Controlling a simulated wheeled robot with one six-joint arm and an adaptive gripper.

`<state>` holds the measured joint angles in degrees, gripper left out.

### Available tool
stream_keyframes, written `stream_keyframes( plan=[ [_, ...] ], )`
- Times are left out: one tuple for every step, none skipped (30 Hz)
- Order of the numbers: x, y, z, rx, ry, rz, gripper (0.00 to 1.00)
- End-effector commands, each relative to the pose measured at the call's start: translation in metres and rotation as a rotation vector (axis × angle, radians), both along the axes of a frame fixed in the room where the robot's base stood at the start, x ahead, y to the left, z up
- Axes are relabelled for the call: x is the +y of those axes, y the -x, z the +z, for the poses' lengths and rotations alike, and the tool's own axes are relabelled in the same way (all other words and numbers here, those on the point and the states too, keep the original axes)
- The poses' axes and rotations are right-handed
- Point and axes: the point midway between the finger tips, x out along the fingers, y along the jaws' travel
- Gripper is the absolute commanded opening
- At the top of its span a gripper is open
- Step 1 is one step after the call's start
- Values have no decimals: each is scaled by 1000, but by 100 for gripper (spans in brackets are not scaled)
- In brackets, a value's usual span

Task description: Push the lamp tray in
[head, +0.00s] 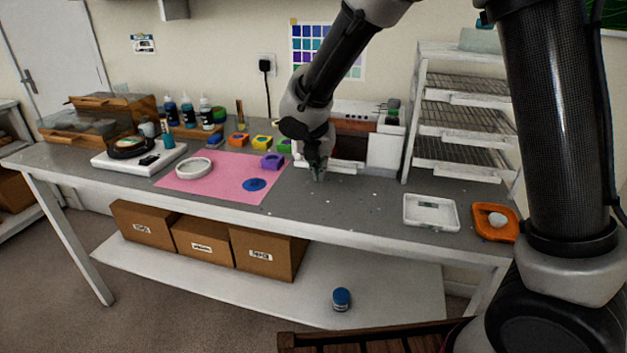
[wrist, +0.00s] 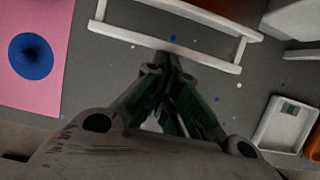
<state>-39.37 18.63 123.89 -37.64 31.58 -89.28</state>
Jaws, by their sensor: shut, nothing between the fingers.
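The lamp (head: 385,150) is a white box with a dark reddish opening, standing at the back of the grey bench. Its white lamp tray (head: 345,168) sticks out at the front, low on the bench. In the wrist view, the tray's front bar (wrist: 210,61) crosses the upper middle, with side rails running back from it. My gripper (head: 318,175) is shut and empty, pointing down in front of the tray's left part. In the wrist view, its fingertips (wrist: 166,58) are at the front bar; I cannot tell whether they touch it.
A pink mat (head: 225,177) with a blue disc (head: 254,184) lies to the left. A white shallow tray (head: 431,213) and an orange tray (head: 496,222) lie to the right. A white rack (head: 462,118) stands right of the lamp. The bench before my gripper is mostly clear.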

Motion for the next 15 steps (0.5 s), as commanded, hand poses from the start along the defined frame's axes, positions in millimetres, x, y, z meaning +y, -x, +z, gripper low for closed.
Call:
stream_keyframes(
  plan=[
    [-3,-8,0,0,-1,-4,0],
    [-4,-12,0,0,-1,-3,0],
    [-6,-16,0,0,-1,-4,0],
    [-8,-19,0,1,-1,-3,0],
    [-8,-22,0,0,0,-2,0],
    [-9,-25,0,0,-1,-2,0],
    [-10,-27,0,0,-1,-2,0],
    [-10,-29,0,0,0,-1,0],
    [-11,-31,0,0,0,-1,0],
    [-11,-32,0,0,0,0,0],
    [-12,-32,0,0,0,0,0],
    [-12,-33,0,0,0,0,0],
    [-12,-34,0,0,0,0,0],
    [-12,-34,0,0,0,-1,0],
    [-13,-34,0,-1,0,-1,0]
  ],
)
